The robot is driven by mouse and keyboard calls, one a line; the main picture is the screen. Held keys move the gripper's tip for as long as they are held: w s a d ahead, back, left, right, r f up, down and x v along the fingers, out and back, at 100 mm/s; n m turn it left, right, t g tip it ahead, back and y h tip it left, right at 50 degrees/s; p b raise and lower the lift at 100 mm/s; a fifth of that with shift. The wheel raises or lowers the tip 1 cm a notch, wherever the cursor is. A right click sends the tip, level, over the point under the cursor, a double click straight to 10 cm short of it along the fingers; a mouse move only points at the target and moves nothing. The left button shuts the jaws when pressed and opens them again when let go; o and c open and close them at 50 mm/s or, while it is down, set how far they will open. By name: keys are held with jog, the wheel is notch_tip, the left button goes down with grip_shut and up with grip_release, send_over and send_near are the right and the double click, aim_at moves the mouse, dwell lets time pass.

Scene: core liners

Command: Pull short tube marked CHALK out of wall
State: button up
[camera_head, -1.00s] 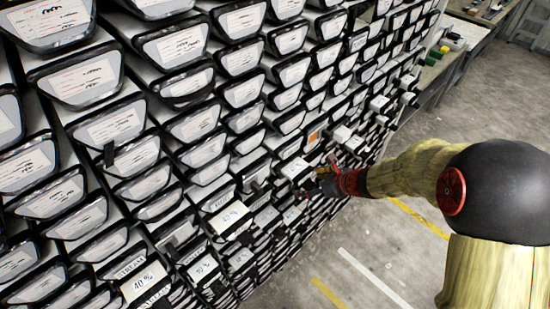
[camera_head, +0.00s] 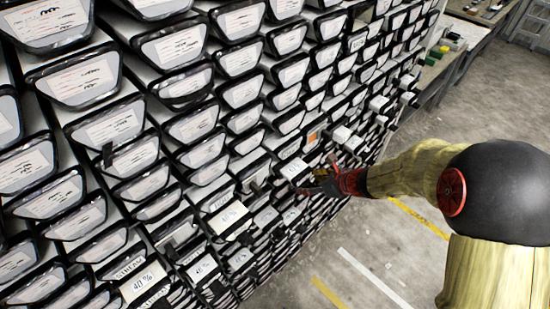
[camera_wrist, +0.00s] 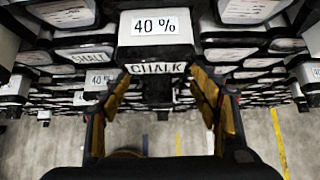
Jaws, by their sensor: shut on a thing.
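The short tube marked CHALK (camera_wrist: 157,69) is in the upper middle of the wrist view, with a white "40 %" label (camera_wrist: 155,26) on its upper face. It sticks out from the wall of tubes. In the head view my gripper (camera_head: 326,182) is at the wall, right of centre, beside a pale tube end (camera_head: 293,169). The exact finger contact is too small to make out there.
The wall (camera_head: 235,95) holds dense rows of dark-rimmed tubes with pale labelled ends. A workbench (camera_head: 455,55) stands at the far right. The floor (camera_head: 400,255) is open, with painted lines.

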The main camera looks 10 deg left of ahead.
jog(key=shift+s+a, duration=0.15)
jog(key=c, duration=0.5)
jog(key=shift+r, duration=0.1)
jog(key=shift+s+d+f, duration=0.25)
jog(key=shift+s+d, duration=0.1)
jog(key=shift+d, duration=0.4)
grip_shut()
jog(key=s+d, duration=0.8)
jog(key=d, duration=0.2)
jog(key=shift+s+d+r, duration=0.2)
jog(key=shift+s+d, duration=0.15)
jog(key=o, duration=0.9)
grip_release()
jog(key=o, duration=0.4)
